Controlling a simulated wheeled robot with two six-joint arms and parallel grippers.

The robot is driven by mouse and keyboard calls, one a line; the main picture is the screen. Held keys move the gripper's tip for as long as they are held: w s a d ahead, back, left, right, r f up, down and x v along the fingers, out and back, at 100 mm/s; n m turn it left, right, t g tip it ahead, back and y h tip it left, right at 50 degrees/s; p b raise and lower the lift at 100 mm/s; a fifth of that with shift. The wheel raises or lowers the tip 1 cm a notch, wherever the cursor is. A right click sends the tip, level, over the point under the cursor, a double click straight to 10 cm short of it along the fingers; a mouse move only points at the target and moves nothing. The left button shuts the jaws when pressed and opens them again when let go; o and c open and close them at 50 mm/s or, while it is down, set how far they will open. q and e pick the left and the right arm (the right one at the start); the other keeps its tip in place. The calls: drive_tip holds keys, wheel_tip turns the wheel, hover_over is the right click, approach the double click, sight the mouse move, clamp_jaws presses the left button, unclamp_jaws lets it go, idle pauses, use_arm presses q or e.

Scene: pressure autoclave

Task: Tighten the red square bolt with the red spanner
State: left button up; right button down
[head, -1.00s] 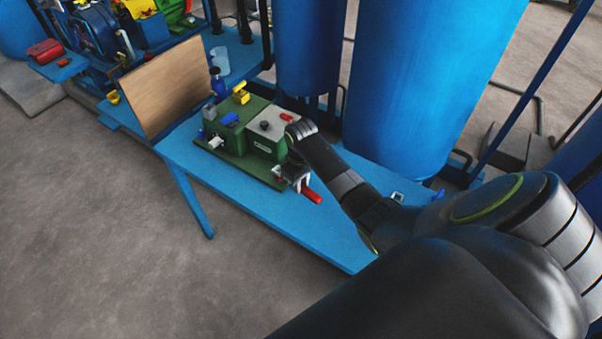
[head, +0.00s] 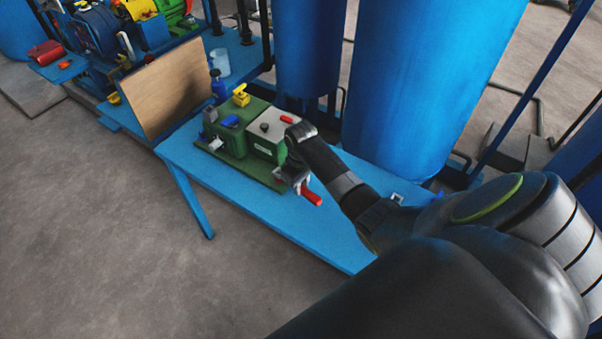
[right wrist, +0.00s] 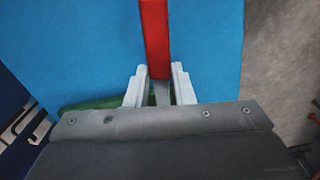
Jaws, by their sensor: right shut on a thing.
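The red spanner's handle (head: 311,195) sticks out to the lower right of my right gripper (head: 298,182), beside the front right of the green machine (head: 263,148). In the right wrist view, the red spanner (right wrist: 155,40) rises from between the pale fingers of my right gripper (right wrist: 159,88), which are shut on its grey shank. The spanner's working end is hidden. I cannot make out the red square bolt. A small red piece (head: 287,118) lies on the machine's grey top. My left gripper is not in view.
The machine stands on a blue table (head: 325,235) with clear space to its right. A wooden board (head: 165,92) stands upright behind it at left. Large blue tanks (head: 425,75) stand behind the table.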

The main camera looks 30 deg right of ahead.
idle(0.4)
drive_tip(key=shift+r+p, duration=0.1)
drive_tip(key=shift+p, duration=0.35)
drive_tip(key=shift+f+b, duration=0.75)
drive_tip(key=shift+f, duration=0.6)
drive_tip(key=c, duration=1.2)
unclamp_jaws()
drive_tip(key=shift+o, duration=0.2)
drive_tip(key=shift+r, duration=0.1)
wheel_tip(320, 180, up, 17)
drive_tip(key=p, duration=0.2)
drive_tip(key=shift+r+p, duration=0.2)
drive_tip(key=shift+p, duration=0.1)
